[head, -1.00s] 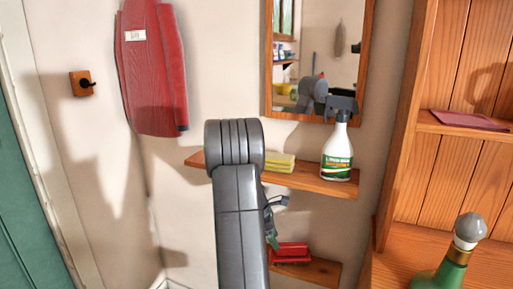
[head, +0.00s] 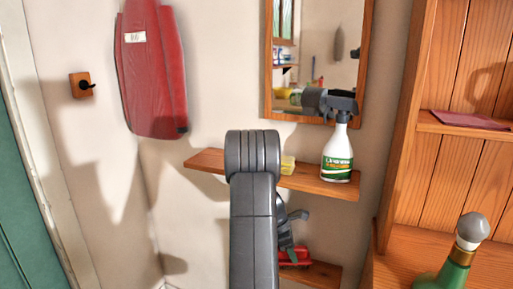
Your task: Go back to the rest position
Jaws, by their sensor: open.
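My gripper (head: 296,232) shows just right of my grey forearm, below the upper shelf (head: 322,185). It is open, and I see nothing between its fingers. Part of it is hidden behind the forearm. In the picture it overlaps a red object (head: 302,257) on the lower shelf (head: 325,273); I cannot tell whether they touch.
A white spray bottle (head: 337,155) stands on the upper shelf. A mirror (head: 345,40) hangs above. A red item (head: 150,70) hangs at left. A green bottle (head: 455,265) stands on the wooden cabinet (head: 400,180).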

